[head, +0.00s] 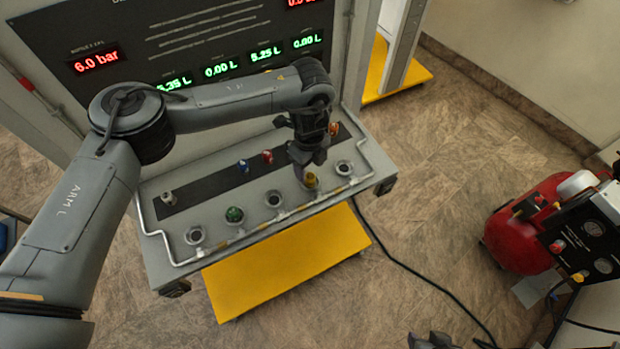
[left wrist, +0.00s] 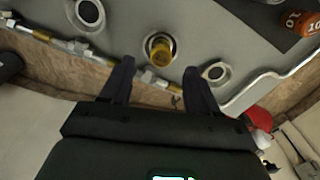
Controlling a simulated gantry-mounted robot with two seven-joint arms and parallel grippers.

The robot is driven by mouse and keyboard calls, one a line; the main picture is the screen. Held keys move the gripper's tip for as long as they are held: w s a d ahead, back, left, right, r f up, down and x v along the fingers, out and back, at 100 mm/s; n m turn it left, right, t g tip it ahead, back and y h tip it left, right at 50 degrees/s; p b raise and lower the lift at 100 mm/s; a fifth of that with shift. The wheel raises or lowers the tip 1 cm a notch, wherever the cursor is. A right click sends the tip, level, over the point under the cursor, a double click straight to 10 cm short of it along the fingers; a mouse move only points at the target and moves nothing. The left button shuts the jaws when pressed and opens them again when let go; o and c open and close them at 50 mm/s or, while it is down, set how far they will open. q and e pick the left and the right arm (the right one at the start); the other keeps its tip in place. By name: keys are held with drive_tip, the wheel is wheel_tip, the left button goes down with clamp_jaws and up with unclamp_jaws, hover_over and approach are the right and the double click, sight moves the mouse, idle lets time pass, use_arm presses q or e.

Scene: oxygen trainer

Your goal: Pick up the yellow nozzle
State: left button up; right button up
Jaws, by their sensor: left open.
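The yellow nozzle (head: 311,180) sits in a round socket on the grey panel, towards the right end of the front row. In the left wrist view the yellow nozzle (left wrist: 161,52) stands in its ringed socket. My left gripper (head: 306,166) is over the nozzle, pointing down. In the left wrist view its two fingers (left wrist: 159,64) are apart, one to each side of the nozzle's line, and nothing is held. A dark piece at the bottom edge of the head view looks like part of my right gripper (head: 432,341); its jaws cannot be made out.
A green nozzle (head: 235,214) and empty sockets (head: 274,199) share the front row. White, blue, red and orange knobs (head: 267,157) stand on the black strip behind. A metal rail (head: 240,237) edges the panel. A red compressor (head: 525,225) stands on the floor at right.

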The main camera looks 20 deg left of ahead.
sight(311, 176)
use_arm(q)
drive_tip(key=shift+d+f+p, duration=0.1)
drive_tip(key=shift+f+p, duration=0.2)
drive_tip(key=shift+f, duration=2.05)
clamp_jaws()
